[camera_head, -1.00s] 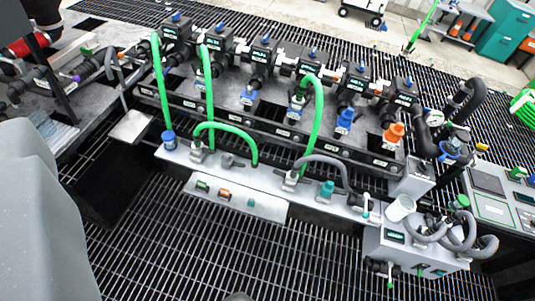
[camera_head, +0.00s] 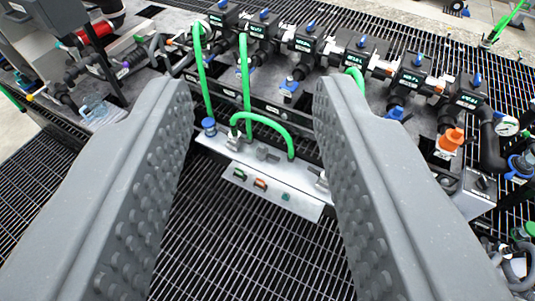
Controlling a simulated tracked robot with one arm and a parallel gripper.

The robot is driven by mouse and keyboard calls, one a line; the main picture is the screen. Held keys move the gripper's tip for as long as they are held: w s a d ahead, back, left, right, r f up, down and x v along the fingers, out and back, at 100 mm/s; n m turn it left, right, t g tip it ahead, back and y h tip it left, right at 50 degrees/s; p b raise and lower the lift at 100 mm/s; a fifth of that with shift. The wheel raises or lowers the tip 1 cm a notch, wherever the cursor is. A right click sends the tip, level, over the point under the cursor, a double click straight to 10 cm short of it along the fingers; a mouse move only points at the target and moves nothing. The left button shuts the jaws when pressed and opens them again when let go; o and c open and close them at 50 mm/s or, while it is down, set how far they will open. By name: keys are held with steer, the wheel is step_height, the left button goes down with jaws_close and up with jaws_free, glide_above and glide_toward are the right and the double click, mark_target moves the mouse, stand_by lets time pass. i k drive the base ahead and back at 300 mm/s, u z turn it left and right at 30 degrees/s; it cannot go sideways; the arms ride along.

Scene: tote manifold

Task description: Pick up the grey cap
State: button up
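The grey cap (camera_head: 267,153) is small in view. It sits on the pale metal ledge (camera_head: 218,143), under the arch of a green hose (camera_head: 262,118). My gripper (camera_head: 254,90) is wide open, with one studded grey finger on each side of the picture. The cap shows in the gap between the fingers, well ahead of them and untouched. Nothing is held. The right finger hides part of the ledge and the stretch of manifold behind it.
A row of black valves with blue handles (camera_head: 306,32) runs behind the ledge. Green hoses rise close to the cap. A blue cap (camera_head: 209,125) stands at the ledge's left end, and an orange fitting (camera_head: 451,139) is to the right. Open floor grating (camera_head: 240,240) lies in front.

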mark_target(262, 152)
steer(key=z, duration=0.1)
steer(key=i, duration=1)
steer(key=u, duration=0.1)
